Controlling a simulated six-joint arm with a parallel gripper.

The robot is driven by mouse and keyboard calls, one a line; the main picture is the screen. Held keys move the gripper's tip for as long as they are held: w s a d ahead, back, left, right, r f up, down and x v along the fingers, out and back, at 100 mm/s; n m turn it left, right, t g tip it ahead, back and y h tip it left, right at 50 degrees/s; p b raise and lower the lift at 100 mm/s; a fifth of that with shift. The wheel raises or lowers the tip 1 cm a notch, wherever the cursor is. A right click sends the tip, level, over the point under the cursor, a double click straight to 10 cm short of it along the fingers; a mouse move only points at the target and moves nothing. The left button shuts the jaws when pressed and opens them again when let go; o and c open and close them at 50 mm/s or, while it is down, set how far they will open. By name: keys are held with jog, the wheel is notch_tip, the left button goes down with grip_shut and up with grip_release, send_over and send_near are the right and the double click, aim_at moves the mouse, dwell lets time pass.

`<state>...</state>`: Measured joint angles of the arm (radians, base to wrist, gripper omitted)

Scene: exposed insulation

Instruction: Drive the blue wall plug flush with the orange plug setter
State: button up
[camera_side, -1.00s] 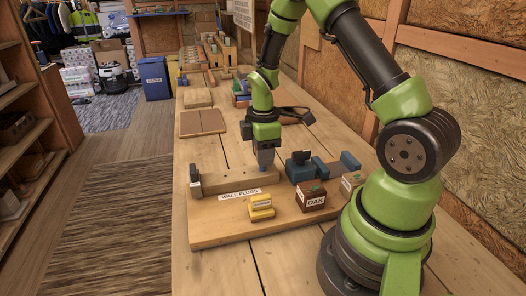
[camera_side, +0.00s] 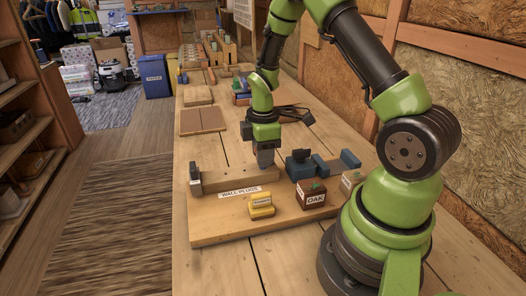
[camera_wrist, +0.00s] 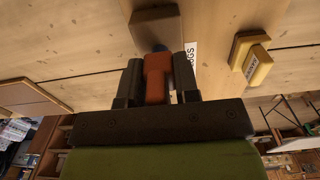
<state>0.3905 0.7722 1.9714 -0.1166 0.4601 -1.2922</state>
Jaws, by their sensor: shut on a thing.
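My gripper (camera_side: 265,160) points down over the wooden bar (camera_side: 235,179) on the board. In the wrist view, my gripper (camera_wrist: 158,84) is shut on the orange plug setter (camera_wrist: 157,78), which sits between the two dark fingers. A small bluish piece (camera_wrist: 160,48), probably the blue wall plug, shows just past the setter's end, beside the end of the bar (camera_wrist: 155,24). I cannot tell whether setter and plug touch, or how far the plug stands out. The fingers hide the setter and plug in the side view.
A "WALL PLUGS" label (camera_side: 240,192) lies in front of the bar. Blue clamp-like parts (camera_side: 302,165) stand close right of my gripper. The board's front left is clear.

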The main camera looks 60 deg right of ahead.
jog(key=shift+f, duration=0.85)
dwell(2.1)
jog(key=shift+r, duration=0.1)
jog(key=shift+r, duration=3.45)
